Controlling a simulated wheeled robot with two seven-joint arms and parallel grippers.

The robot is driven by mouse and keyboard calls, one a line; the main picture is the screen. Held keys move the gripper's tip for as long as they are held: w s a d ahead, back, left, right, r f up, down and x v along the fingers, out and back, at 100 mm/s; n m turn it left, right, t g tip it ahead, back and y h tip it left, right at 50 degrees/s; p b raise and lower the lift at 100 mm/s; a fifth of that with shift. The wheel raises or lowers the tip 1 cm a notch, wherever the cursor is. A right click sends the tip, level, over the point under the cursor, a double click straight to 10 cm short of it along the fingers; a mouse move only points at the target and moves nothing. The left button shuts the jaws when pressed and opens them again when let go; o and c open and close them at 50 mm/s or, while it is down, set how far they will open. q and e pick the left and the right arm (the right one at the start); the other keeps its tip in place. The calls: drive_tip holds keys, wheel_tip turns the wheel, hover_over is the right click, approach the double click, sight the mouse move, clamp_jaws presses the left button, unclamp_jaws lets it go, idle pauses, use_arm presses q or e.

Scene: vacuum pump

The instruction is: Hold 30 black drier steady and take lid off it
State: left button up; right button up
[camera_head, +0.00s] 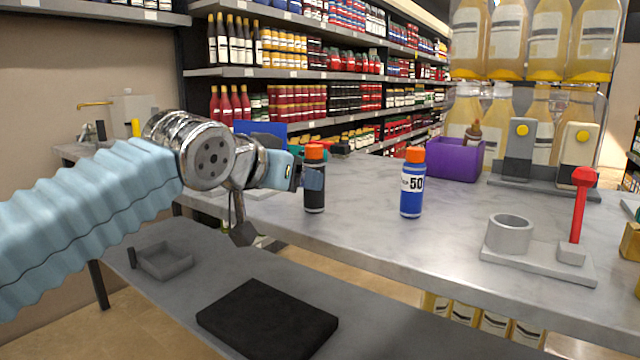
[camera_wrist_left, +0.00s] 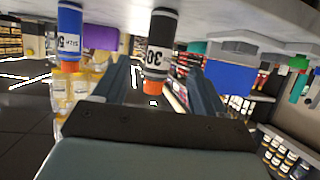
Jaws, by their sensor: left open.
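The black drier (camera_head: 314,195) stands upright on the raised grey counter, with an orange lid (camera_head: 314,152) on top. In the left wrist view, which is upside down, the black drier (camera_wrist_left: 160,40) shows its white "30" label, and its orange lid (camera_wrist_left: 153,88) points down. My left gripper (camera_head: 304,178) is at the drier's upper body, coming from the left. In the wrist view its two fingers are apart, one on each side of the drier, with gaps visible. Part of the drier is hidden by a finger in the head view. My right gripper is not in view.
A blue "50" bottle (camera_head: 412,190) with an orange lid stands to the right of the drier. A purple bin (camera_head: 455,160) is behind it. A grey fixture with a cup (camera_head: 508,235) and red post (camera_head: 580,205) is at right. A black mat (camera_head: 267,318) lies on the lower bench.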

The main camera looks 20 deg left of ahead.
sight(312, 159)
use_arm(q)
drive_tip(key=x, duration=0.5)
drive_tip(key=shift+w+f, duration=0.1)
drive_tip(key=x, duration=0.5)
drive_tip(key=shift+w, duration=0.2)
drive_tip(key=c, duration=1.2)
drive_tip(key=shift+p, duration=0.3)
drive_tip(key=shift+r, duration=0.3)
drive_tip(key=shift+d+r, duration=0.1)
drive_tip(key=shift+r, duration=0.25)
wheel_tip(312, 159, up, 3)
drive_tip(key=shift+f+p, duration=0.1)
drive_tip(key=shift+p, duration=0.55)
drive_tip(key=s+r, duration=0.9)
drive_tip(key=s, duration=0.5)
drive_tip(key=shift+d+p, duration=0.35)
drive_tip(key=shift+p, duration=0.05)
